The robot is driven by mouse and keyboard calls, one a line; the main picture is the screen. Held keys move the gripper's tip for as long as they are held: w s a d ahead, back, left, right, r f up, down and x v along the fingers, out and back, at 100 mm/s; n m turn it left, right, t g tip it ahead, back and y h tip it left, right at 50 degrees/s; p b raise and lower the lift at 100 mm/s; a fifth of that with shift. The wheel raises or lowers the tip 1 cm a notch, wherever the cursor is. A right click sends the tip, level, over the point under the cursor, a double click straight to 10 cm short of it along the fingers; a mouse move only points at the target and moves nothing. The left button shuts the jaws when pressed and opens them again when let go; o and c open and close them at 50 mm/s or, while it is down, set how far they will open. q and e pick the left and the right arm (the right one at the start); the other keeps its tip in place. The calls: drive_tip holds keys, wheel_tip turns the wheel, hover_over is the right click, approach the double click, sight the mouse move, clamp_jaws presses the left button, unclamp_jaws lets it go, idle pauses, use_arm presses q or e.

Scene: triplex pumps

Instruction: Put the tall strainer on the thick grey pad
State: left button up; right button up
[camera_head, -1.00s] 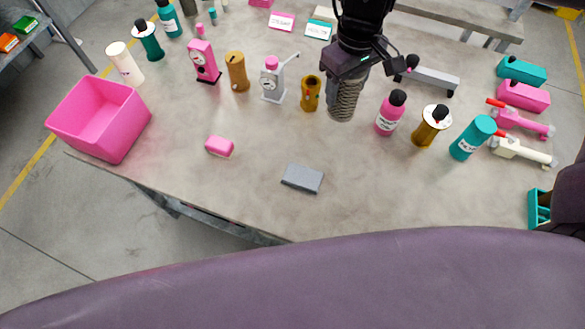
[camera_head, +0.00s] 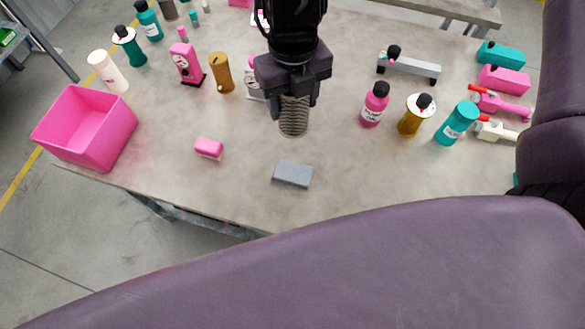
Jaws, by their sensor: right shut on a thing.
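The tall strainer (camera_head: 293,122), a ribbed grey-brown cylinder, hangs upright below my right gripper (camera_head: 293,103). My right gripper is shut on its upper part, which the fingers and wrist hide. The thick grey pad (camera_head: 293,174) lies flat and empty on the table, nearer the front edge than the strainer in the picture. The strainer is apart from the pad. My left gripper is not in view.
A pink block (camera_head: 208,148) lies left of the pad, and a pink bin (camera_head: 86,126) stands at the table's left corner. A pink bottle (camera_head: 375,104), an amber bottle (camera_head: 415,115) and a teal bottle (camera_head: 457,122) stand to the right. The table around the pad is clear.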

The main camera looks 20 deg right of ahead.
sight(292, 129)
drive_tip(key=shift+s+a+f+n, duration=0.1)
drive_tip(key=shift+s+a+n, duration=0.1)
drive_tip(key=shift+n, duration=0.7)
wheel_tip(292, 129, down, 20)
drive_tip(key=shift+f, duration=0.1)
drive_tip(key=o, duration=1)
drive_tip(key=shift+d, duration=0.1)
wheel_tip(292, 129, up, 12)
drive_tip(key=shift+r+b, duration=0.25)
drive_tip(key=shift+b, duration=0.05)
drive_tip(key=shift+f, duration=0.1)
